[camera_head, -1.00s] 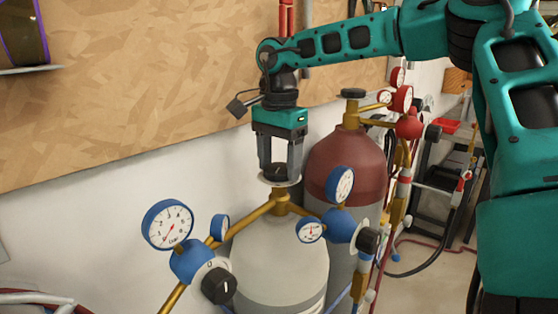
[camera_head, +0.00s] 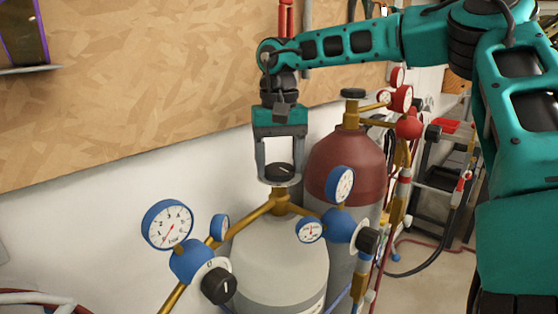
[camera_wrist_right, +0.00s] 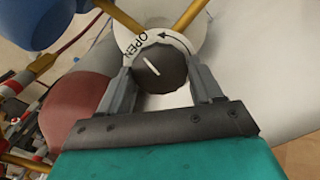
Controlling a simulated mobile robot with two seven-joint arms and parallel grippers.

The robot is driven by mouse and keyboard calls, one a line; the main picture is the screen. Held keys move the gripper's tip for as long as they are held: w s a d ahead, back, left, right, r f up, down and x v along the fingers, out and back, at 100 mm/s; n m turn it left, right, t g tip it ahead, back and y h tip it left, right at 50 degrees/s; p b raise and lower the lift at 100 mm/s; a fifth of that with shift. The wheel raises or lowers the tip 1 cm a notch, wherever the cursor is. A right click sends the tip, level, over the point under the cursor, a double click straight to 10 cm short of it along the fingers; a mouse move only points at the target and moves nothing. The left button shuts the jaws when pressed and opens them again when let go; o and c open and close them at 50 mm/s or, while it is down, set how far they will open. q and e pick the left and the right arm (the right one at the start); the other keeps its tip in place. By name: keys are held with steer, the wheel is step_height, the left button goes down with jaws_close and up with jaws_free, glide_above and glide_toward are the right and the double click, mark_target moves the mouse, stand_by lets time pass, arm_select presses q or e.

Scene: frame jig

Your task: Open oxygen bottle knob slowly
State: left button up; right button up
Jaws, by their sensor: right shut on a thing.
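The oxygen bottle (camera_head: 280,252) is the pale grey cylinder with blue gauges at the front. Its dark round knob (camera_head: 279,172) sits on top, above a light disc. In the wrist view the knob (camera_wrist_right: 160,69) has a white line, and the disc (camera_wrist_right: 131,36) reads OPEN with a curved arrow. My right gripper (camera_head: 279,172) comes down from above, with one finger on each side of the knob, shut on it. It also shows in the wrist view (camera_wrist_right: 160,80). My left gripper is not in view.
A red-topped cylinder (camera_head: 345,165) with red gauges stands just to the right. Blue gauges (camera_head: 167,224) and brass pipes branch out below the knob on both sides. A wooden panel (camera_head: 150,80) covers the wall behind. A black cart (camera_head: 445,175) stands at the far right.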

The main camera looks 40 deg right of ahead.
mark_target(279, 167)
steer(key=shift+n, duration=1.1)
steer(key=o, duration=1.1)
steer(key=shift+c, duration=0.2)
step_height(279, 167, up, 13)
